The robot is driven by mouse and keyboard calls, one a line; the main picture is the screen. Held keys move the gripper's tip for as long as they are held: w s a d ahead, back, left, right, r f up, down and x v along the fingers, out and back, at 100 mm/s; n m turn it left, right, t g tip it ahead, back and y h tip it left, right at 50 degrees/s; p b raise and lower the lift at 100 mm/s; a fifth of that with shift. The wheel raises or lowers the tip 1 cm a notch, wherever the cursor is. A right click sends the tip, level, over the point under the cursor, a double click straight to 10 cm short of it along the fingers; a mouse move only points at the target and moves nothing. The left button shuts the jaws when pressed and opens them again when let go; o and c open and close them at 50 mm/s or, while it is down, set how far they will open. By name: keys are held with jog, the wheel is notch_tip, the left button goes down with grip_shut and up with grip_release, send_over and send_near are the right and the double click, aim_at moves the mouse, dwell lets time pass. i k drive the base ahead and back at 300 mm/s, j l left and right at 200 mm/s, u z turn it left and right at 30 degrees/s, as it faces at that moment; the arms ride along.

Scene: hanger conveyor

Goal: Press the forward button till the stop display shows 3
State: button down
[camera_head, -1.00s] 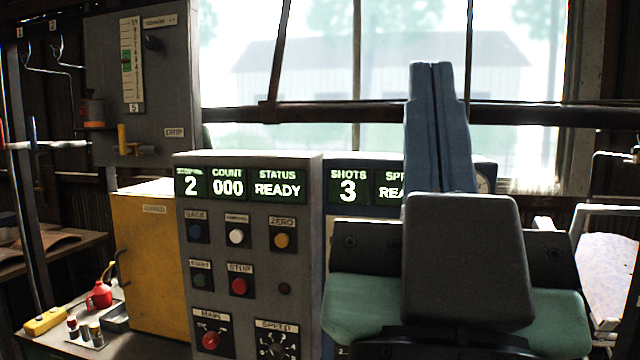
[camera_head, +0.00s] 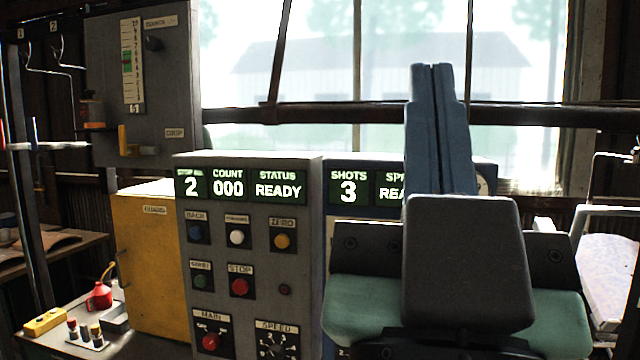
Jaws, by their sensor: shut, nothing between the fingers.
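The grey control panel (camera_head: 310,245) stands left of centre. Its stop display (camera_head: 191,185) shows 2, the count display (camera_head: 228,187) shows 000 and the status display (camera_head: 278,188) shows READY. The forward button (camera_head: 237,236) is the white one in the upper button row, between the blue back button (camera_head: 196,231) and the yellow zero button (camera_head: 282,240); its small label is blurred. My gripper (camera_head: 437,70) is shut and points up, right of the panel and apart from the buttons. Nothing shows between its fingers.
Below are a green button (camera_head: 199,281), a red stop button (camera_head: 240,286), a red main knob (camera_head: 210,342) and a speed dial (camera_head: 276,346). A second panel (camera_head: 350,165) showing SHOTS 3 stands behind my arm. A yellow cabinet (camera_head: 150,270) is left.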

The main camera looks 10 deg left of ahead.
aim_at(237, 236)
jog(key=i+j+z, duration=0.15)
jog(key=j, duration=0.25)
jog(key=i+j+z, duration=0.1)
jog(key=j, duration=0.35)
jog(key=i+j+z, duration=0.15)
jog(key=j, duration=0.25)
jog(key=i+j+z, duration=0.15)
jog(key=j, duration=0.3)
